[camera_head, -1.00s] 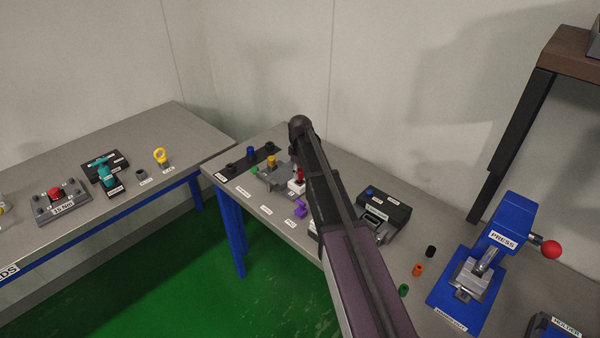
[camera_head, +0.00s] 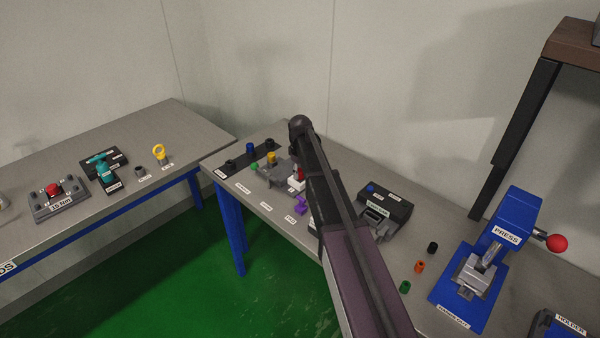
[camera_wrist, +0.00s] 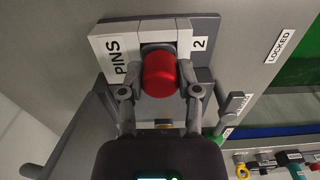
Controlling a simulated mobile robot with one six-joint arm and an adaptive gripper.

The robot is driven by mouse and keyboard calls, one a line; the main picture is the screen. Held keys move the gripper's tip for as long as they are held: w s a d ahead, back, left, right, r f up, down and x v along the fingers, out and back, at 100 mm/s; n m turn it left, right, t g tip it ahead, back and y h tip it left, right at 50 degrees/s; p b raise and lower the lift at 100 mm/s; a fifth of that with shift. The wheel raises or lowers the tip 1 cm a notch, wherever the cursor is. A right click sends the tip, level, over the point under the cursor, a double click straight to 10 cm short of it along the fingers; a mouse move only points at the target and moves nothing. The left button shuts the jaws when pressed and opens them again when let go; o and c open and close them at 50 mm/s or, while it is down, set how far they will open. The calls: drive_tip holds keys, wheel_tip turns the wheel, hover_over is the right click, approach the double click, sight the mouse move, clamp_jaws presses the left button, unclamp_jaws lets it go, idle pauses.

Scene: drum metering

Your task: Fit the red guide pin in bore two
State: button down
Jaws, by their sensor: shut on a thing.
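The red guide pin (camera_wrist: 159,74) is between the two fingers of my gripper (camera_wrist: 160,93) in the wrist view, and the gripper is shut on it. Behind the pin is a white block marked PINS (camera_wrist: 116,62) with a label 2 (camera_wrist: 199,44) on its other side. I cannot tell whether the pin still sits in that block. In the head view a red piece (camera_head: 300,173) shows over a white block (camera_head: 296,185), partly hidden by my arm. Bore two cannot be made out.
A grey fixture with yellow (camera_head: 271,158) and green (camera_head: 254,167) parts stands left of my arm. A purple part (camera_head: 301,204) lies in front. A dark box (camera_head: 385,203), small coloured cylinders and a blue press (camera_head: 490,245) are to the right. Another table is at left.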

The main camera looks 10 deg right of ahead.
drive_tip(key=shift+f, duration=0.25)
drive_tip(key=shift+c, duration=1.1)
unclamp_jaws()
drive_tip(key=shift+r, duration=0.15)
wheel_tip(320, 180, up, 9)
drive_tip(key=p, duration=0.8)
drive_tip(key=shift+p, duration=0.4)
